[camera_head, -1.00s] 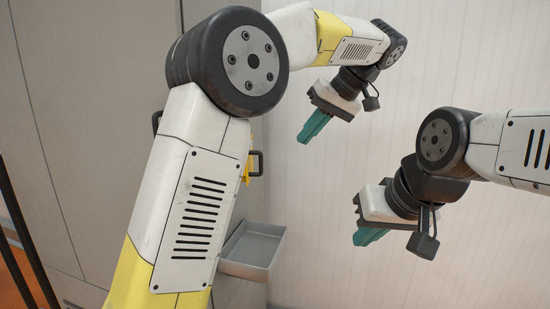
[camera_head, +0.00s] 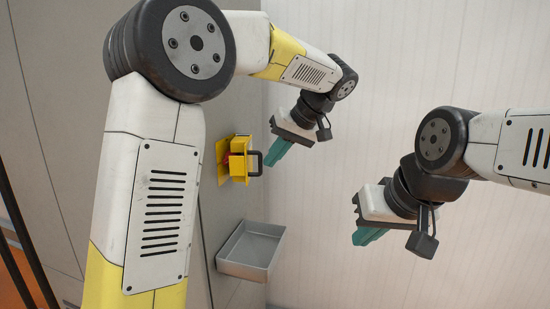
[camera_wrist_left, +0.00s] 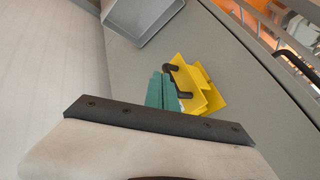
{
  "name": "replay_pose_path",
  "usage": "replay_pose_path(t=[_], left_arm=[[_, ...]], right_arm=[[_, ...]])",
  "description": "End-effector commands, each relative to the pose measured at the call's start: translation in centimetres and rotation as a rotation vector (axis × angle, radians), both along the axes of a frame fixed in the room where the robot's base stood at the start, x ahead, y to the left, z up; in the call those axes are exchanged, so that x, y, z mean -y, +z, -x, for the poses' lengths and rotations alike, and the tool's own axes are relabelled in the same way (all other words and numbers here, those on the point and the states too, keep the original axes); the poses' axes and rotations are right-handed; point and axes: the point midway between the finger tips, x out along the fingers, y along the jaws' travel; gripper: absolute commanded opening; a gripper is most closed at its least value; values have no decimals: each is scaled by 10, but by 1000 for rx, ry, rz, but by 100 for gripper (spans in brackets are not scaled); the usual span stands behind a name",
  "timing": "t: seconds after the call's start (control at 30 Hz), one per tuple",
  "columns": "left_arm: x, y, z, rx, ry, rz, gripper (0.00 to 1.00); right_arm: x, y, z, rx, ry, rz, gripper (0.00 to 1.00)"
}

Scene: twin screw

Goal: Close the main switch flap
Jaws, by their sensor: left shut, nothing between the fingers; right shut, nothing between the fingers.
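The yellow main switch (camera_head: 237,146) is on the side of the grey cabinet in the head view, with a black handle (camera_head: 256,155) sticking out to the right. A bit of red shows between its yellow plates, which stand apart. My left gripper (camera_head: 272,158) has its teal fingers shut and empty, just right of the handle. In the left wrist view, the fingers (camera_wrist_left: 160,88) are beside the handle and the yellow plates (camera_wrist_left: 200,82); whether they touch is unclear. My right gripper (camera_head: 362,239) is shut and empty, lower right, away from the switch.
A grey open tray (camera_head: 250,250) is fixed to the cabinet below the switch; it also shows in the left wrist view (camera_wrist_left: 145,22). The grey cabinet (camera_head: 75,110) fills the left. The pale wall behind my grippers has nothing on it.

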Motion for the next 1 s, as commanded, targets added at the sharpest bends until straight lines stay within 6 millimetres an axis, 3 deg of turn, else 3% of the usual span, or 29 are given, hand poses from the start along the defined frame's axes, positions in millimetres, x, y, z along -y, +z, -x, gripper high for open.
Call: replay_pose_path(t=[0.17, 0.57, 1.0], left_arm=[[-2, 1, 2, 0, -16, 0, 0], [-29, 1, 23, 0, -262, 1, 0], [-31, 0, 24, -1, -277, -1, 0]], right_arm=[[0, 0, 0, 0, 0, 0, 0], [0, 0, 0, 0, 0, 0, 0], [0, 0, 0, 0, 0, 0, 0]])
